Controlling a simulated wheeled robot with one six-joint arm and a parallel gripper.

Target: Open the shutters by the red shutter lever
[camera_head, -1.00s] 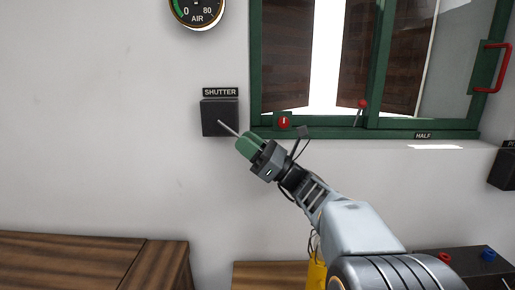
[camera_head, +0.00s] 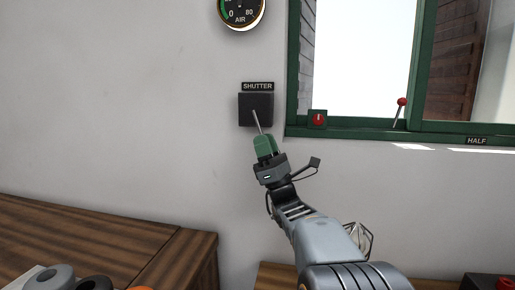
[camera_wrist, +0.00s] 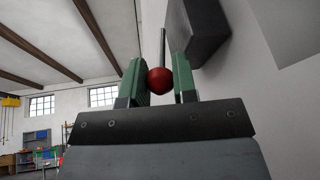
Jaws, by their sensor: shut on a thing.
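The shutter lever's box (camera_head: 256,109) is dark, fixed to the wall under a label reading SHUTTER (camera_head: 257,86). Its thin metal rod (camera_head: 256,122) points down and slightly right. My gripper (camera_head: 265,145) is shut on the lever's end in the head view, its green fingers hiding the knob. In the wrist view the red knob (camera_wrist: 159,81) sits between the two green fingers, with the rod rising behind it to the box (camera_wrist: 197,30). Through the green window frame (camera_head: 300,60), a wide bright opening shows, with a dark wooden shutter (camera_head: 456,60) at the right.
A red knob (camera_head: 317,119) and a red-topped lever (camera_head: 401,108) are on the window sill, right of my gripper. A wooden bench (camera_head: 100,245) is below left. An air gauge (camera_head: 241,10) hangs above. The wall left of the box is clear.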

